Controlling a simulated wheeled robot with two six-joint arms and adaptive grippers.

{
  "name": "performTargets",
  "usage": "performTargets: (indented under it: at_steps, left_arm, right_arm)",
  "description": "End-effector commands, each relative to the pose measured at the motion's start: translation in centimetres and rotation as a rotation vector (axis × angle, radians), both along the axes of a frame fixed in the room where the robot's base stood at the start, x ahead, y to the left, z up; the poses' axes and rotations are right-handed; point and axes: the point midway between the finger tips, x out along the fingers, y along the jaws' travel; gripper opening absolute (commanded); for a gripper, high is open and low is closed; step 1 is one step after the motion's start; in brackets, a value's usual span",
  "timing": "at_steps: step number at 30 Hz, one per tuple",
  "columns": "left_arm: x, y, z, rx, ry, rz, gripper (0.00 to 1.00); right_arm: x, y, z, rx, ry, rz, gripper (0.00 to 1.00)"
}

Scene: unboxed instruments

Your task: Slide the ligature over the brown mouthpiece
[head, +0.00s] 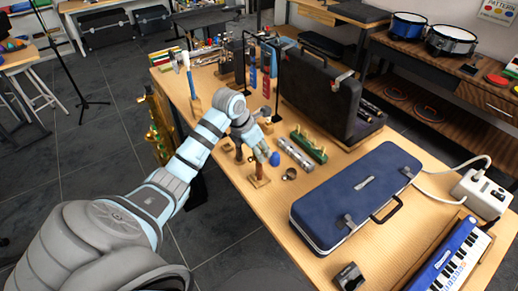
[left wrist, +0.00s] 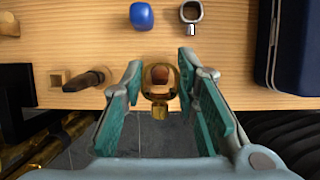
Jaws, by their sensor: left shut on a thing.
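The gold ring-shaped ligature (left wrist: 158,82) is between the fingertips of my left gripper (left wrist: 160,76) in the left wrist view. The gripper is shut on it. Through the ring I see the brown top of a mouthpiece (left wrist: 160,72). In the head view the brown mouthpiece (head: 259,172) stands upright on a small wooden base near the table's left edge. My left gripper (head: 259,138) is above it there, apart from it. I cannot make out the ligature clearly in the head view. My right gripper is not in view.
A dark mouthpiece (left wrist: 85,80) on a wooden block stands left of the ligature in the wrist view. A blue case (head: 362,195) lies to the right. A saxophone (head: 158,125) stands beside the table.

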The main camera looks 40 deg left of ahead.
Motion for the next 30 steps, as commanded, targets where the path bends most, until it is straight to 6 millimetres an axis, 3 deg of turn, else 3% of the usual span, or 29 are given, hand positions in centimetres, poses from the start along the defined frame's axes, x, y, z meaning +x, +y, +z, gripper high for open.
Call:
performTargets:
  at_steps: [30]
  left_arm:
    - [-0.02,-0.01,-0.88,0.0,0.0,0.0,0.0]
  right_arm:
    - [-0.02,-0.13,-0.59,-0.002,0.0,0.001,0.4]
